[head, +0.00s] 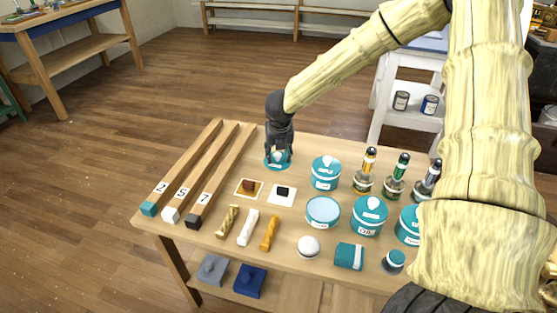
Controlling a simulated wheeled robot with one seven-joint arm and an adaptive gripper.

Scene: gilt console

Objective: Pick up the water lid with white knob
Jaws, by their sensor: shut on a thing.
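A teal lid (271,165) sits at the far edge of the wooden table, under my gripper (279,154). The dark fingers are shut around its top, and a pale knob shows faintly between them. Whether the lid rests on the tabletop or hangs just above it, I cannot tell. A round teal canister without a lid (322,216) stands nearer, showing a pale blue top.
Lidded teal canisters (325,175) (369,217) and several stoppered bottles (364,180) stand right of the lid. Long numbered bars (187,170) lie on the left. Small samples and twisted pieces (248,228) fill the middle. The wooden table (165,229) has bare patches between them.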

